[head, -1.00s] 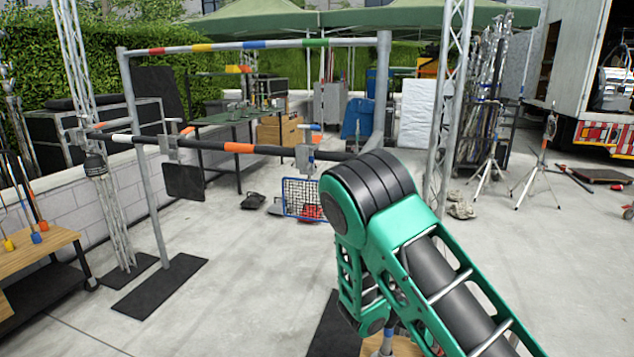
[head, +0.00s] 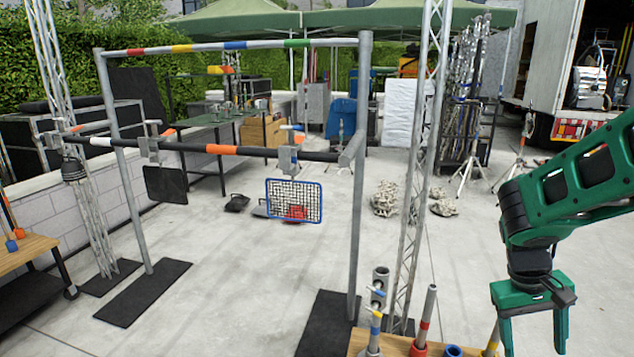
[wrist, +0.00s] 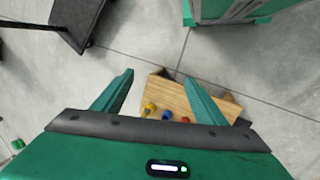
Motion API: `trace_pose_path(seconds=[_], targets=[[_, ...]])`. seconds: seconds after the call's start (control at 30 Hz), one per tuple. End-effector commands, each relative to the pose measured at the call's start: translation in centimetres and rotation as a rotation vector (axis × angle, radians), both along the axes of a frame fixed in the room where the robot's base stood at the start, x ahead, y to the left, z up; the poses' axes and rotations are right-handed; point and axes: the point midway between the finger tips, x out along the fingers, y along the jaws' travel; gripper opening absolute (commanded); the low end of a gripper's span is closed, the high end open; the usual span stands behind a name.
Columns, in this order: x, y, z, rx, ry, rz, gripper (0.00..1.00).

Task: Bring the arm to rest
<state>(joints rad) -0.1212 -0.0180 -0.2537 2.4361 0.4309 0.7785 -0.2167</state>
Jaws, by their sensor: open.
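My gripper (head: 534,335) is at the lower right of the head view, pointing down, with its two green fingers apart. It stands to the right of a wooden top (head: 398,343) that carries upright pins. The wrist view shows the open fingers (wrist: 159,80) with nothing between their tips. A wooden top (wrist: 182,97) with small yellow, blue and red pieces lies beyond and below the fingers. My green arm comes in from the right edge of the head view.
A grey frame (head: 358,200) with a striped top bar stands left of centre. A blue-rimmed mesh panel (head: 294,201) hangs from its lower bar. A lattice truss (head: 412,180) stands between frame and arm. A wooden cart (head: 22,250) is at far left. Open concrete lies behind.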

Motion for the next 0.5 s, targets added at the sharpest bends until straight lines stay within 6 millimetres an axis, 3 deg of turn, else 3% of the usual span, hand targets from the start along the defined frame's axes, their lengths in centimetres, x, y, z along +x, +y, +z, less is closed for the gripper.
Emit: trace_pose_path(seconds=[0.3,0.5], targets=[[-7.2,1.4,4.1,0.164,-0.116,-0.214,0.66],[-10.7,2.7,5.8,0.232,-0.169,-0.305,0.66]])
